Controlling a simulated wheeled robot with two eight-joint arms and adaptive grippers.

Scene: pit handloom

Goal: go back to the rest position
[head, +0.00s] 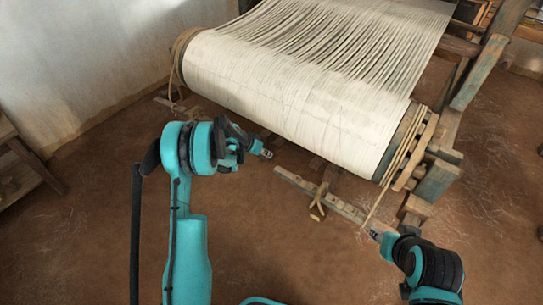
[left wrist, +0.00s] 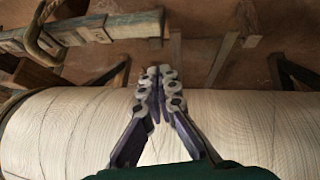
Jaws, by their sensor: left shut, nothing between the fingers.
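My left gripper (head: 266,153) is in front of the near lower side of the wound roll of the loom in the head view. In the left wrist view its fingers (left wrist: 158,73) meet at the tips, shut with nothing between them. The pale cloth roll (left wrist: 70,130) lies behind the fingers in that view. My right gripper (head: 375,235) is at the lower right of the head view, close to a hanging cord. Its fingers are too small to tell open from shut.
The loom's large white warp roll (head: 300,95) fills the upper middle. A wooden beam (head: 322,195) lies low before it, and wooden frame posts (head: 485,70) stand at the right. A wooden bench (head: 25,165) is at the left edge. The brown floor (head: 90,225) is open at lower left.

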